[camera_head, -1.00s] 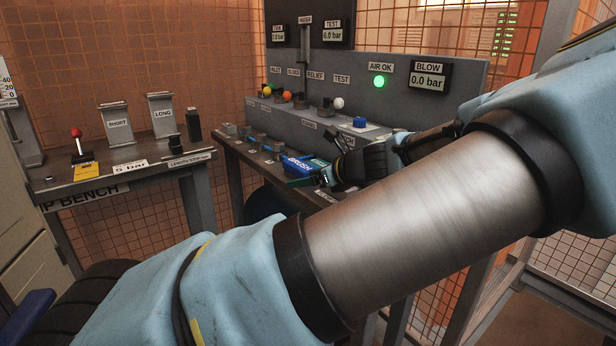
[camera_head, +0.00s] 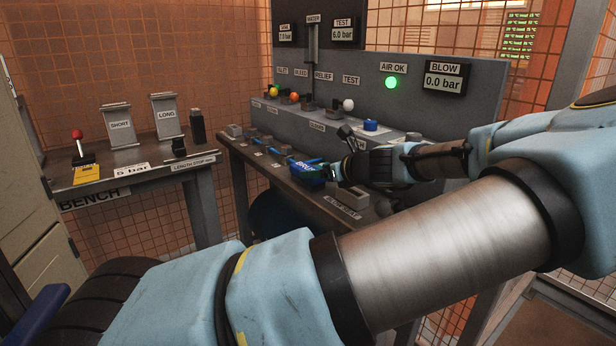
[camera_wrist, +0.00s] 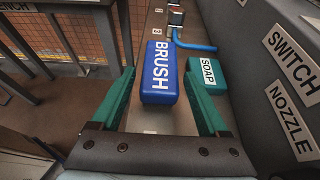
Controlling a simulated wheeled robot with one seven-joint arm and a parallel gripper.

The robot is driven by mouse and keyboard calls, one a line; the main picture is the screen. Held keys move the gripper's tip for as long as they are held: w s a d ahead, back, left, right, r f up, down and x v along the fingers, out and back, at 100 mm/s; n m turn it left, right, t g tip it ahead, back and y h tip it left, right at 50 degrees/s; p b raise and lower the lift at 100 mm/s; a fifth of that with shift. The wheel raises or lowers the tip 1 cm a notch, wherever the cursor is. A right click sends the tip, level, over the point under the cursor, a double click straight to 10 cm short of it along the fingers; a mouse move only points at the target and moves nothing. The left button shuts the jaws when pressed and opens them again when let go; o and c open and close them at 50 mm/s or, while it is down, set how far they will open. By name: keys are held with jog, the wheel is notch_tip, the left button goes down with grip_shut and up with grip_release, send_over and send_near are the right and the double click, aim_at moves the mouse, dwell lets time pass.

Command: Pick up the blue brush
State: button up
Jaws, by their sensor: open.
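The blue brush (camera_wrist: 162,80), a block labelled BRUSH, lies on the bench in the wrist view, between and just ahead of my open green fingers. In the head view the brush (camera_head: 309,173) shows small at the bench's front edge, partly hidden by my gripper (camera_head: 338,172). In the wrist view my gripper (camera_wrist: 165,112) is open and its fingers stand on either side of the brush, apart from it on the left. The green SOAP block (camera_wrist: 207,86) lies right of the brush, close to my right finger.
A panel (camera_wrist: 285,75) labelled SWITCH and NOZZLE rises close on the right. A blue bent rod (camera_wrist: 193,44) lies beyond the brush. In the head view, a second bench (camera_head: 150,177) with SHORT and LONG stands is at the left, with a gap between the benches.

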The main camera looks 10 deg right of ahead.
aim_at(308, 168)
jog(key=x, duration=0.5)
jog(key=shift+w, duration=0.2)
jog(key=c, duration=1.2)
